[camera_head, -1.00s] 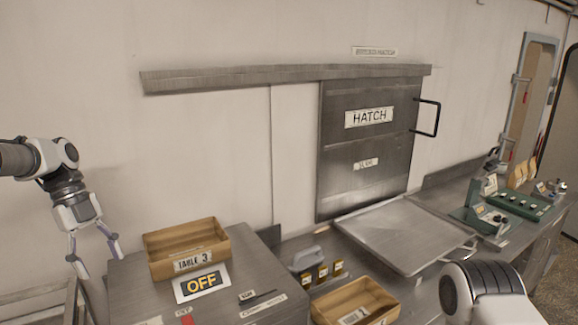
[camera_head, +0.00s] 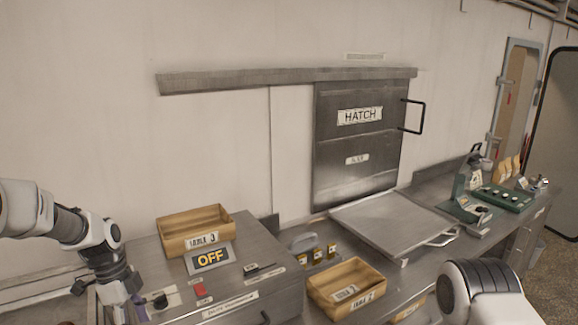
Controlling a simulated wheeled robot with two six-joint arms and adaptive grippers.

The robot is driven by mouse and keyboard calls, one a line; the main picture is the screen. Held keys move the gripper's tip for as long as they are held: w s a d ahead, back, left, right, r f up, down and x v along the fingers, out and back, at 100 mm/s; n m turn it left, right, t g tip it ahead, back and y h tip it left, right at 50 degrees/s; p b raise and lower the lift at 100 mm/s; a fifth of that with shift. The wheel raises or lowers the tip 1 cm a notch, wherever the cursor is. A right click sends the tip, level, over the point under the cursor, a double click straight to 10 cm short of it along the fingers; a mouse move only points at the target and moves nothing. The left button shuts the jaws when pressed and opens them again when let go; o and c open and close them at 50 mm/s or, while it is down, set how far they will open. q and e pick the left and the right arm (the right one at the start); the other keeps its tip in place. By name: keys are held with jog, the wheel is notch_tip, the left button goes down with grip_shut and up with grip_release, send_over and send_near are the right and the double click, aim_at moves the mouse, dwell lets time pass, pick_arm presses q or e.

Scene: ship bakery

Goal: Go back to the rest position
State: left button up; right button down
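My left arm comes in at the left, bent downward beside the grey machine. My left gripper (camera_head: 122,300) hangs at the bottom left edge of the head view. Its fingers are mostly cut off by the frame or out of sight, so its opening does not show. Of my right arm only a rounded link shows at the bottom right; the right gripper is out of view.
A grey machine (camera_head: 246,292) carries a wooden tray marked Table 3 (camera_head: 181,243) and an OFF sign (camera_head: 211,259). Another wooden tray (camera_head: 318,285) sits right of it. A shut hatch (camera_head: 357,139) stands above a metal shelf (camera_head: 393,219). A green panel (camera_head: 508,202) lies on the right counter (camera_head: 521,219).

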pick_arm(q)
jog(key=s+d+f+n+y, duration=0.1)
jog(key=s+d+f+n, duration=0.2)
jog(key=s+f+n, duration=0.5)
jog(key=s+d+f+n+y, duration=0.1)
jog(key=s+d+f, duration=0.35)
jog(key=f, duration=0.75)
jog(key=s+f+n+t+b, duration=0.1)
jog(key=s+f+n, duration=0.3)
jog(key=s, duration=0.6)
jog(key=s+f+n+t+b, duration=0.1)
jog(key=s+f+n, duration=0.1)
jog(key=s+n, duration=0.5)
notch_tip(320, 180, down, 14)
jog(key=s+m+b, duration=0.1)
jog(key=b, duration=1.3)
jog(key=shift+s+d+m+y, duration=0.25)
jog(key=shift+s+m+y, duration=0.05)
jog(key=shift+m, duration=0.1)
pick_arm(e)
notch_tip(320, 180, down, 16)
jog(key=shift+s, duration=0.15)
pick_arm(q)
jog(key=shift+f, duration=0.1)
